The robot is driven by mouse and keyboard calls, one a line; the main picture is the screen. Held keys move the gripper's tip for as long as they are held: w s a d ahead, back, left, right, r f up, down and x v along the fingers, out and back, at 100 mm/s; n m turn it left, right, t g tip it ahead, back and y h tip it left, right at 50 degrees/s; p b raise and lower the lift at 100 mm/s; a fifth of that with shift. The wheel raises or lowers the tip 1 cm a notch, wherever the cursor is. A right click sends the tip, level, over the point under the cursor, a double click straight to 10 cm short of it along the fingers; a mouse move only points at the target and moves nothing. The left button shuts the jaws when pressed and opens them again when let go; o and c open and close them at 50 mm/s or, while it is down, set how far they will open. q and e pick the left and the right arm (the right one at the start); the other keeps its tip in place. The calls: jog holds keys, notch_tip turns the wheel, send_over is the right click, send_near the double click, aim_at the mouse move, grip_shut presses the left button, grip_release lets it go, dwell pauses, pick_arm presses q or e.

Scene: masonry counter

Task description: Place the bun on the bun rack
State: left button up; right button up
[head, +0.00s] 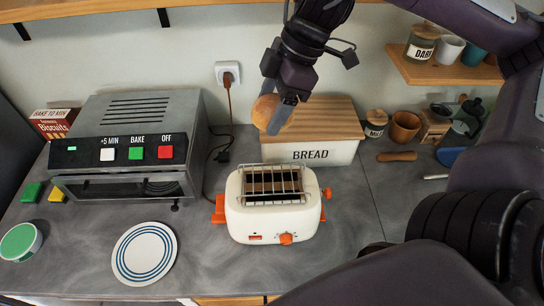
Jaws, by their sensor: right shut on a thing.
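The bun (265,109) is round and golden brown. My right gripper (277,118) is shut on it and holds it in the air, in front of the left part of the bread box in the picture. The gripper's finger covers part of the bun. The bun rack (272,168) is a wire frame on top of the white toaster (272,222) with orange knobs. The rack looks empty, and the bun is above and behind it in the view. My left gripper is not in view.
The bread box (320,151) stands behind the toaster. A grey oven (140,143) is at the left, with a striped plate (144,254) before it. A wooden shelf (440,73) with jars and cups is at upper right. Counter right of the toaster is partly clear.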

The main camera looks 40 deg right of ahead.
jog(key=shift+s+a+f, duration=0.15)
jog(key=shift+s+f, duration=0.1)
jog(key=shift+f, duration=0.2)
jog(key=shift+s+a+f, duration=0.1)
jog(key=shift+s+f, duration=0.1)
jog(key=shift+f, duration=2.05)
jog(key=b, duration=0.5)
send_over(266, 179)
jog(key=d, duration=0.1)
jog(key=f, duration=0.9)
jog(key=shift+s+d, duration=0.2)
jog(key=shift+s, duration=0.05)
notch_tip(266, 179, down, 3)
jog(key=shift+s+f+b, duration=0.1)
jog(key=shift+f+b, duration=0.1)
jog(key=shift+b, duration=1)
jog(key=shift+f, duration=0.3)
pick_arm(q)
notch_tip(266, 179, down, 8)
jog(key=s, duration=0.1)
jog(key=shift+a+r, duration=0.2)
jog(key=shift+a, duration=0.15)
